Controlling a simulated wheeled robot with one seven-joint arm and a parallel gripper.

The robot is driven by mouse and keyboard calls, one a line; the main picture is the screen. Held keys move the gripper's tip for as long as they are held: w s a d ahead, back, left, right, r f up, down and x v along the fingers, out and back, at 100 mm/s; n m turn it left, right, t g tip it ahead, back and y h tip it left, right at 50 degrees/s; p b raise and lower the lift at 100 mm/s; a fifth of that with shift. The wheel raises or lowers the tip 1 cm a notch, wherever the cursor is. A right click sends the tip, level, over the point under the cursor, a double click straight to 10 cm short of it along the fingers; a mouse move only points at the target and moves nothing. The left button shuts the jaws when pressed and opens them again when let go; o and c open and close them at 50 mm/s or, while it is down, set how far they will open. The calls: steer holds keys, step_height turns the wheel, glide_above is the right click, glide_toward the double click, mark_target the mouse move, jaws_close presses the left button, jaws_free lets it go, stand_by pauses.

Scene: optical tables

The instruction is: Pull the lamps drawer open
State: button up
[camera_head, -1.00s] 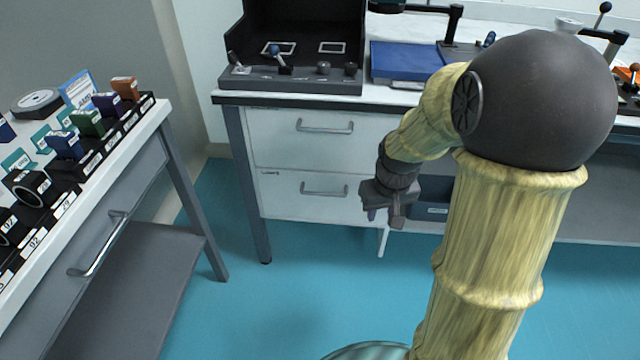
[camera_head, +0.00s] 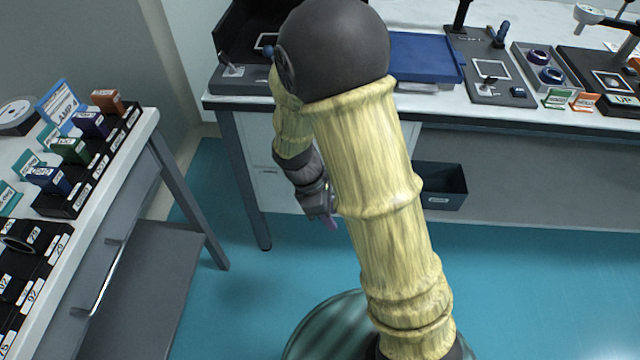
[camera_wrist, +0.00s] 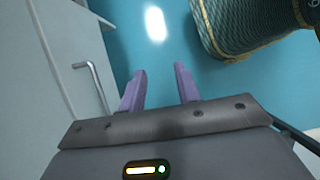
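The pale two-drawer front (camera_head: 262,180) under the back table is mostly hidden behind my arm in the head view, with both handles covered. A small label on it is too small to read, so I cannot tell which drawer is for lamps. In the wrist view, a bar handle (camera_wrist: 92,84) stands out from a pale drawer front (camera_wrist: 50,85), left of my gripper (camera_wrist: 160,69). The two purple fingers are apart with nothing between them, and do not touch the handle. In the head view my gripper (camera_head: 328,218) hangs low before the drawers.
The left table has a grey drawer with a long handle (camera_head: 105,280) and carries boxes and a label stand (camera_head: 62,103). A dark bin (camera_head: 440,186) sits on the shelf right of the drawers. A blue tray (camera_head: 425,58) lies on the back table. The blue floor is clear at right.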

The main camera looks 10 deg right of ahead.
steer(key=w+a+f+n+t+h+p, duration=0.2)
steer(key=a+f+n+t+h, duration=0.2)
steer(key=n, duration=1)
steer(key=w+a+f+n+t+h+p, duration=0.2)
steer(key=a+f+n+t+h, duration=0.3)
steer(key=a+n, duration=0.5)
steer(key=w+n+t+h, duration=0.1)
steer(key=n, duration=0.3)
steer(key=shift+w+a+f, duration=0.25)
steer(key=shift+a+f, duration=0.05)
steer(key=b+x, duration=0.1)
steer(key=x, duration=0.7)
steer(key=b+x, duration=0.2)
steer(key=x, duration=0.7)
steer(key=shift+w+d+r, duration=0.1)
steer(key=shift+d+r, duration=0.05)
steer(key=shift+d, duration=0.15)
jaws_close()
